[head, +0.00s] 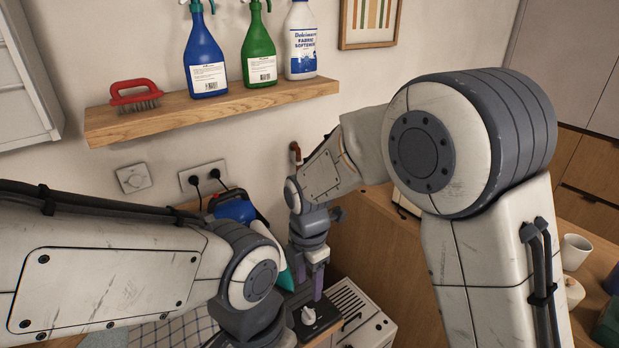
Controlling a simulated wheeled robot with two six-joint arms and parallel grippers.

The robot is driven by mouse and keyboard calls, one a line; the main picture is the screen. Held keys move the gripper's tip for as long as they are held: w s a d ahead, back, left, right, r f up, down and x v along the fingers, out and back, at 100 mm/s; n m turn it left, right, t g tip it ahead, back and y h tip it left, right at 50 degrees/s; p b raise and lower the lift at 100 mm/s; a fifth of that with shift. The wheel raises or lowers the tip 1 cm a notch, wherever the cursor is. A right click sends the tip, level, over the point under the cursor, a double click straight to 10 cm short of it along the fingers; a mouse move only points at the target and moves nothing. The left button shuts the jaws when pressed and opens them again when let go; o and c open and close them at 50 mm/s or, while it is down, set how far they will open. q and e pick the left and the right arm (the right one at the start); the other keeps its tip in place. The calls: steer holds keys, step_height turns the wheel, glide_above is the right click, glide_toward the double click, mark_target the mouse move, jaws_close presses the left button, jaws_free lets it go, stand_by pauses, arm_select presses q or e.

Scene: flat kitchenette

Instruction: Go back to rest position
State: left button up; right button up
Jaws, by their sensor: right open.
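My right gripper (307,285) points downward in the lower middle of the head view. Its two fingers are apart, with nothing visible between them. It is above or just behind a small black object with a white knob (312,317); I cannot tell whether they touch. My left arm comes in from the left and bends down at its wrist near the bottom edge. The left gripper's fingers are not in view.
A wooden shelf (120,128) holds a red brush (134,96), blue (205,60) and green (258,55) spray bottles and fabric softener (300,45). A blue appliance (232,207) stands between my arms. Cups (575,252) stand on the right-hand wooden surface.

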steer(key=s+d+r+m, duration=0.2)
steer(key=s+r+m, duration=0.1)
steer(key=s+m, duration=0.6)
steer(key=s+d+r+m+y, duration=0.1)
steer(key=s+d+r+m, duration=0.2)
steer(key=s+m, duration=0.6)
steer(key=s, duration=0.2)
steer(key=shift+s+r, duration=0.35)
steer(key=shift+s, duration=0.05)
